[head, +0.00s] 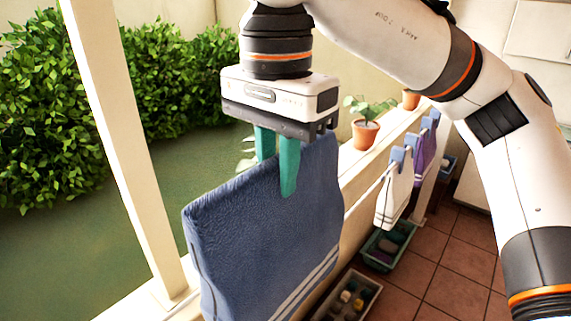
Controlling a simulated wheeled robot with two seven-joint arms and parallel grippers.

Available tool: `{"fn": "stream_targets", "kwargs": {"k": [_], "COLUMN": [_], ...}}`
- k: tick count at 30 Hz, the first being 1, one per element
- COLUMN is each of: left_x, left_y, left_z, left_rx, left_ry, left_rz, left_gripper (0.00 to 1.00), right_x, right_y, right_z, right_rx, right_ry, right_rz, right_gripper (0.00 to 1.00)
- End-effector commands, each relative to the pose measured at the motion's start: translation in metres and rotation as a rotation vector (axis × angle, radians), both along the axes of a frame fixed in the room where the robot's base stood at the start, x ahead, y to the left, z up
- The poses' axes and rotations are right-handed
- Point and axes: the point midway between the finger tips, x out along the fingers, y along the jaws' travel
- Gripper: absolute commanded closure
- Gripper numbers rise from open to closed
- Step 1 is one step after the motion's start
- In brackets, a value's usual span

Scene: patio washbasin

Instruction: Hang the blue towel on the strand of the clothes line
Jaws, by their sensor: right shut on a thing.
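The blue towel (262,235) hangs folded from my right gripper (277,188), with white stripes near its lower edge. The gripper's teal fingers are shut on the towel's upper part, one finger in front of it. The towel is in the middle of the head view, in front of the ledge. A short bit of the clothes line strand (366,192) shows between the blue towel and a hanging white towel; the blue towel hides the strand further left. I cannot tell whether the blue towel touches the strand. My left gripper is not in view.
A white towel (394,198) and a purple towel (424,154) hang at the right with blue pegs. A potted plant (365,132) stands on the ledge. A cream post (125,140) rises at left. A green crate (386,246) and a tray (350,298) are on the tiled floor.

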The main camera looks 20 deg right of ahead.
Motion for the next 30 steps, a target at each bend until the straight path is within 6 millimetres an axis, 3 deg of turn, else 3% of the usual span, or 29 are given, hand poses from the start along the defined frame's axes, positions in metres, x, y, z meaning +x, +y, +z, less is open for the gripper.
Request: {"fn": "stream_targets", "kwargs": {"k": [15, 30], "left_x": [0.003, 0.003], "left_y": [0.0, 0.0], "left_z": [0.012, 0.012], "left_rx": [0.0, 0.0], "left_ry": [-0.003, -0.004], "left_rz": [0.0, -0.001], "left_gripper": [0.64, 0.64], "right_x": [0.026, 0.028], "right_y": [0.015, 0.017], "right_z": [0.0, -0.001], "right_rx": [0.001, 0.001], "right_ry": [-0.001, -0.002], "right_rz": [0.001, 0.001], "right_gripper": [1.0, 1.0]}}
